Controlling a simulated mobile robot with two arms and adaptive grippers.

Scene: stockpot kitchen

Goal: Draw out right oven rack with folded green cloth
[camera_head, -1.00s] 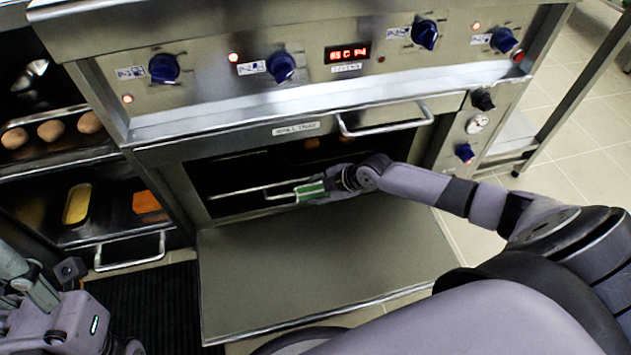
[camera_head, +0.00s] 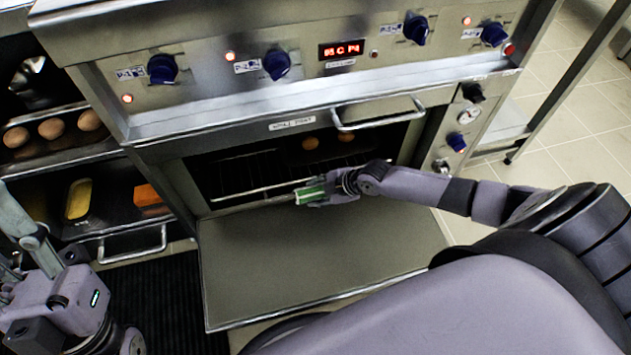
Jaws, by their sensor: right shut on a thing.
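The oven's wire rack (camera_head: 240,192) shows inside the dark opening, its pale front bar running near the mouth. The folded green cloth (camera_head: 309,194) is in my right gripper (camera_head: 318,192), at the rack's front bar. My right gripper is shut, with the cloth at its fingers; the fingers hide the exact contact with the bar. My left gripper (camera_head: 28,238) is at the lower left edge, away from the oven, and its fingers are partly out of frame.
The oven door (camera_head: 310,265) is folded down flat below the opening. Brown round items (camera_head: 310,143) show deeper in the oven. At left, an open cabinet holds a tray of brown round items (camera_head: 52,129) and a yellow-filled pan (camera_head: 78,199). A black mat (camera_head: 165,310) covers the floor.

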